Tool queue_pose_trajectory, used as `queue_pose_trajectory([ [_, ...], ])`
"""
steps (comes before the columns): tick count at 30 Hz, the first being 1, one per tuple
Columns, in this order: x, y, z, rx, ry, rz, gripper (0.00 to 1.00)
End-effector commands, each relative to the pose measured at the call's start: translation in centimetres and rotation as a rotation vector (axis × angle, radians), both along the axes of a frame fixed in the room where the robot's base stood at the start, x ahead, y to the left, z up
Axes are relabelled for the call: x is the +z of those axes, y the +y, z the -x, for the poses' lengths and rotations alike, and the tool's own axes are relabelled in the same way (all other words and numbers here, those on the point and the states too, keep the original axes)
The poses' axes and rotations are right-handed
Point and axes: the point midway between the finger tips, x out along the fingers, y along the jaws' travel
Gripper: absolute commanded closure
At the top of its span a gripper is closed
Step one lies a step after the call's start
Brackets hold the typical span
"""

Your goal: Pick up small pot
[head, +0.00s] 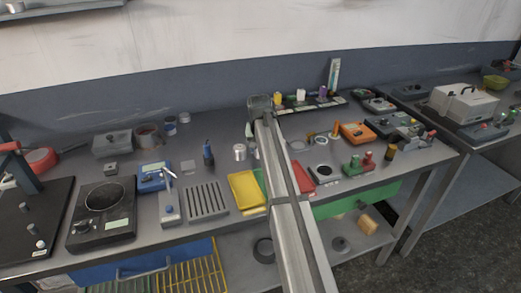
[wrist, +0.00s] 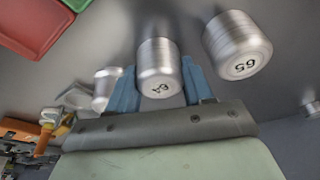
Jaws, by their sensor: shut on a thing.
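In the wrist view, my gripper (wrist: 157,78) has its two blue fingers on either side of a small silver pot (wrist: 159,58) marked "64" and is shut on it. A similar, slightly larger-looking silver pot (wrist: 236,45) marked "65" stands apart to the right of the fingers. A smaller silver cylinder (wrist: 101,91) is just left of the left finger. In the head view, a silver pot (head: 239,151) stands on the bench left of my arm. My fingers and the held pot are hidden behind the arm there.
A yellow tray (head: 246,191) lies left of my arm, beside a slotted grey plate (head: 206,201). A blue-black bottle (head: 208,153) stands further left. Red and green trays (wrist: 40,22) show at the wrist view's upper left. An orange device (head: 357,132) sits right of my arm.

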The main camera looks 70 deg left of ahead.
Motion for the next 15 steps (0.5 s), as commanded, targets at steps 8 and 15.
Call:
queue_pose_trajectory([
  [8, 2.3, 0.1, 0.0, 0.000, 0.000, -0.003, 0.81],
  [15, 6.5, 0.1, 0.0, 0.000, 0.000, -0.001, 0.81],
])
